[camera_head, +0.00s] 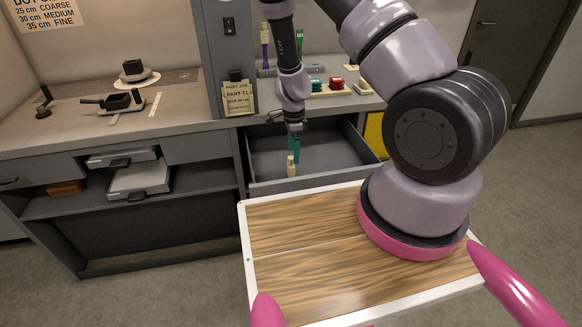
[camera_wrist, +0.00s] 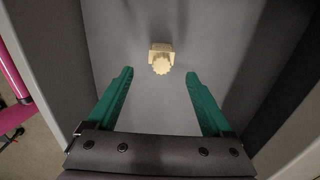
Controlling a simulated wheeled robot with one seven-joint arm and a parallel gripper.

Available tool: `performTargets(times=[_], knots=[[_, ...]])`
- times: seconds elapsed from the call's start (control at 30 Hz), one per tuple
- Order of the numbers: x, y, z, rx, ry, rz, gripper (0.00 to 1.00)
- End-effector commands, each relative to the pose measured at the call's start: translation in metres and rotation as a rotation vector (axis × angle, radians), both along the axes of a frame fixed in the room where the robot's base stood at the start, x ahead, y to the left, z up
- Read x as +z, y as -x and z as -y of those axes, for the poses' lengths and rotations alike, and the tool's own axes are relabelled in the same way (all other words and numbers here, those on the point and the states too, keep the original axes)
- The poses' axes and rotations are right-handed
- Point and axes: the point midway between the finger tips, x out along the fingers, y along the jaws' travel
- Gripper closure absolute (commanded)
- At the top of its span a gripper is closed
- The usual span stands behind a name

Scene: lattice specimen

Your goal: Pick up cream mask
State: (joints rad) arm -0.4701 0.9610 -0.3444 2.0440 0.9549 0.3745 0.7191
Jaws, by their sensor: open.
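The cream mask (camera_wrist: 161,58) is a small cream piece with a toothed, rounded end and a squarish base behind it. In the wrist view it lies ahead of my gripper (camera_wrist: 158,85), a little beyond the fingertips and between their lines. In the head view the cream mask (camera_head: 291,166) stands inside the open grey drawer, near its front wall. My gripper (camera_head: 293,150) reaches down into the drawer just above or behind it. The green fingers are apart with nothing between them. I cannot tell the exact gap between fingers and mask.
The open drawer (camera_head: 340,160) has walls close around my gripper; its floor is otherwise bare. A wood-topped board (camera_head: 300,225) is in front.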

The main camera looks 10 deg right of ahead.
Motion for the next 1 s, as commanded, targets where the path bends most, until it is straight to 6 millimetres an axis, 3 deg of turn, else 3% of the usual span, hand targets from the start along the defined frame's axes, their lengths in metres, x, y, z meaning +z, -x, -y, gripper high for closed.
performTargets(times=[0.27,0.53,0.83,0.87,1.0], knots=[[-0.025,0.000,-0.002,0.001,0.000,-0.001,0.16],[-0.063,-0.001,-0.008,0.000,-0.001,-0.001,0.16],[-0.069,-0.002,-0.009,0.001,-0.001,0.000,0.16],[-0.069,-0.002,-0.009,0.001,-0.001,0.000,0.19],[-0.069,-0.002,-0.008,0.001,-0.001,0.000,0.73]])
